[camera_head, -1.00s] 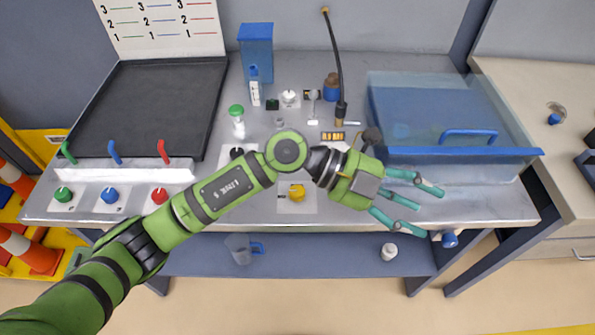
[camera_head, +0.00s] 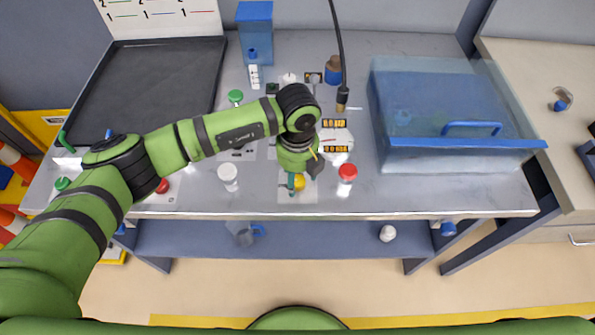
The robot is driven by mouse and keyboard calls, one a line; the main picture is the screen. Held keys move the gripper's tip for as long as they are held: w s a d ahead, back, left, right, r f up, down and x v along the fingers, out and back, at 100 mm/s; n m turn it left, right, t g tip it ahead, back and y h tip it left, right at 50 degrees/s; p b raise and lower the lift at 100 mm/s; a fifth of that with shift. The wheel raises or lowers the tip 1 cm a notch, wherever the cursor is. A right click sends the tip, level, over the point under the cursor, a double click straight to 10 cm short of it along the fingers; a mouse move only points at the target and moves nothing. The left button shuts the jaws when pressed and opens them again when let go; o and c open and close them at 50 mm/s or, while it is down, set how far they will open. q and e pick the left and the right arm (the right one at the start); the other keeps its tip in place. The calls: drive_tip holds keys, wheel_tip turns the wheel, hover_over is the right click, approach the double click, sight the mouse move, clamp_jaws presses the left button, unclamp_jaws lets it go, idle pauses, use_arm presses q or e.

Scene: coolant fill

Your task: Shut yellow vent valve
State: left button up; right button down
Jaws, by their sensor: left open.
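The yellow vent valve (camera_head: 299,182) is a small yellow knob on a pale plate (camera_head: 297,197) near the front edge of the bench, partly hidden by my gripper. My left gripper (camera_head: 293,184) points down at the knob from above. Its teal fingers are at the knob's left side, seen nearly end on. It is open, and I cannot tell whether a finger touches the knob. The knob's turned position is hard to make out. My right gripper is not in view.
A clear blue bin (camera_head: 450,110) fills the right of the bench. A black tray (camera_head: 150,75) lies at the left. A black hose (camera_head: 340,50) hangs behind.

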use_arm(q)
drive_tip(key=shift+f, duration=0.35)
drive_tip(key=c, duration=1.1)
drive_tip(key=shift+c, duration=0.2)
